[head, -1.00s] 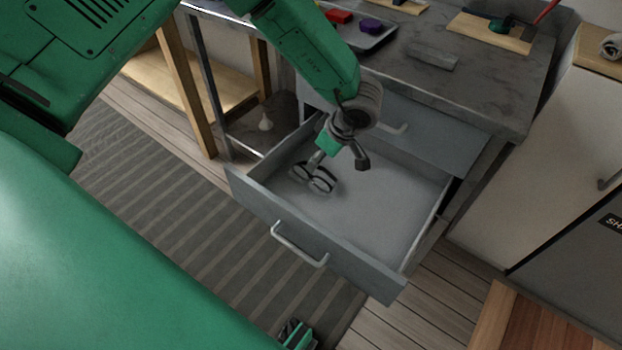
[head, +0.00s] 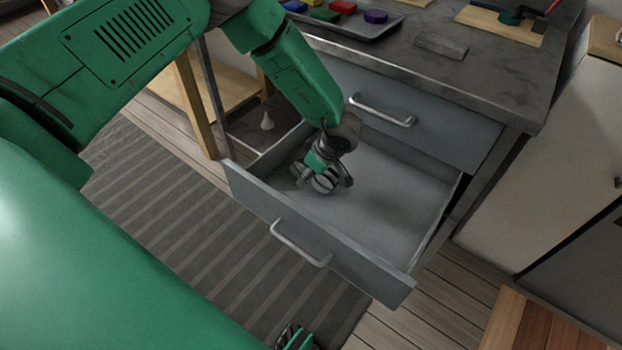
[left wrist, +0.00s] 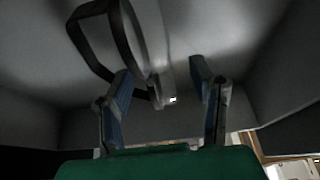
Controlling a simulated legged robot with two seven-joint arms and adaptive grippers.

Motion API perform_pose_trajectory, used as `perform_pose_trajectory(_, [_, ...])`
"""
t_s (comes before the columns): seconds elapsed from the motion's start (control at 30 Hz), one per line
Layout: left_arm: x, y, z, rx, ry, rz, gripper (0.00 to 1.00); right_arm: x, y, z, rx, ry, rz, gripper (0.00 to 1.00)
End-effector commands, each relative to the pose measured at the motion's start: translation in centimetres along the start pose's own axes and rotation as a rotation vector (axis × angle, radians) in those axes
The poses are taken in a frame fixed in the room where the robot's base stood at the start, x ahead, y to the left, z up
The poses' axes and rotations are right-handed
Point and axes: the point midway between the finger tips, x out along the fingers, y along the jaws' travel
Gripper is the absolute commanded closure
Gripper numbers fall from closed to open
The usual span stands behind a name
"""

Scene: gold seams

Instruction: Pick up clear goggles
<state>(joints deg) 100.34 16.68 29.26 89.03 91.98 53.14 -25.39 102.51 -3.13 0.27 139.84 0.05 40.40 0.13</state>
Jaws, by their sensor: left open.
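The clear goggles (head: 324,182) lie in the open grey drawer (head: 396,215), toward its left side, partly hidden by my left gripper. My left gripper (head: 325,178) is lowered into the drawer at the goggles. In the left wrist view my open fingers (left wrist: 163,103) stand apart, and the goggles' dark frame (left wrist: 121,36) curves ahead of them, mostly beside and beyond the left finger. The goggles reach partly toward the gap, but I cannot tell whether a finger touches them. A green and dark end (head: 295,338), likely my right gripper, is cut off at the bottom edge.
The drawer's front panel (head: 345,262) and side walls surround my left gripper. A closed drawer (head: 430,130) is above and behind. The worktop (head: 480,75) holds a tray of coloured blocks (head: 375,32). The drawer's right side is empty.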

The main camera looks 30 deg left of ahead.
Motion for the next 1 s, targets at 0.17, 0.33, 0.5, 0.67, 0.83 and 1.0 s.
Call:
perform_pose_trajectory(0.17, [0.0,0.0,0.0,0.0,0.0,-0.001,0.99,-0.1,0.0,0.0,0.0,0.0,0.0,0.6])
perform_pose_trajectory(0.33, [-0.1,0.0,0.0,0.0,0.0,0.0,1.0,0.0,0.0,0.0,0.0,0.0,0.0,0.6])
perform_pose_trajectory(0.5, [-0.2,0.0,-0.1,-0.001,-0.001,0.0,1.0,-0.1,0.0,0.0,0.0,0.0,0.0,0.6])
perform_pose_trajectory(0.67, [-2.3,0.1,-0.9,-0.002,-0.002,0.002,1.0,-1.1,0.0,-0.1,0.0,0.0,0.0,0.6])
perform_pose_trajectory(0.83, [-5.7,0.1,-2.3,-0.003,-0.002,0.002,1.0,-2.5,0.0,-0.1,0.0,0.0,0.0,0.6])
perform_pose_trajectory(1.0, [-8.3,0.1,-3.4,0.002,-0.001,0.003,1.0,-3.5,0.0,-0.2,0.0,0.0,0.0,0.6])
